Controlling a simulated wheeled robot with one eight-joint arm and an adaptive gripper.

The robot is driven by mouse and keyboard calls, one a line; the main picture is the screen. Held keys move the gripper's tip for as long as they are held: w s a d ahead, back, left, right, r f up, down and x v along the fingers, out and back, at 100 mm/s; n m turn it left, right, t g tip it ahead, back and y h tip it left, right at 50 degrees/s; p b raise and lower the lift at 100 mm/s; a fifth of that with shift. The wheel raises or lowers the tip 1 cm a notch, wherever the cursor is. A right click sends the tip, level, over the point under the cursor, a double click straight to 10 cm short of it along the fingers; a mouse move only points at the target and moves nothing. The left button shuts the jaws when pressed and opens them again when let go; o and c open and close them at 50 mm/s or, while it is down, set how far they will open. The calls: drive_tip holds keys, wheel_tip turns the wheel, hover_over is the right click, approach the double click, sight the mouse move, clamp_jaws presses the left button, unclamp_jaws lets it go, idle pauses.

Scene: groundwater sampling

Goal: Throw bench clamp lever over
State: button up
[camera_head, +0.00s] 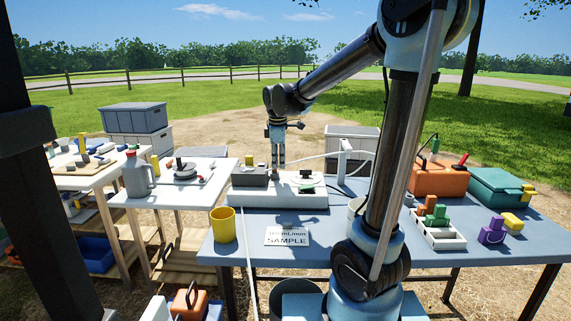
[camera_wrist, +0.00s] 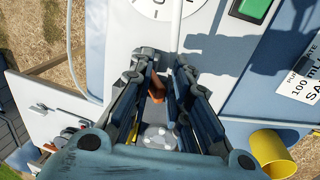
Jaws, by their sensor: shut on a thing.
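My gripper (camera_head: 278,160) points straight down over the white instrument base on the blue bench. In the wrist view its dark fingers (camera_wrist: 163,84) are close together. An orange-brown piece (camera_wrist: 155,84), apparently the clamp lever, shows between the fingers, and the gripper is shut on it. A round pale metal part (camera_wrist: 157,138) shows lower between the fingers. The fingers hide most of the lever and the clamp body, so I cannot tell the lever's angle. In the head view the clamp cannot be made out.
A grey box (camera_head: 250,176) sits beside the gripper. A white side table (camera_head: 205,201) holds a grey jug (camera_head: 138,175). An orange case (camera_head: 438,180) stands at right.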

drive_tip(key=shift+o, duration=0.8)
drive_tip(key=shift+s+f+t, duration=1.1)
drive_tip(key=shift+s+f, duration=0.05)
drive_tip(key=shift+s, duration=0.3)
drive_tip(key=o, duration=0.6)
drive_tip(key=shift+s+r, duration=0.1)
drive_tip(key=shift+r, duration=0.35)
drive_tip(key=v, duration=1.1)
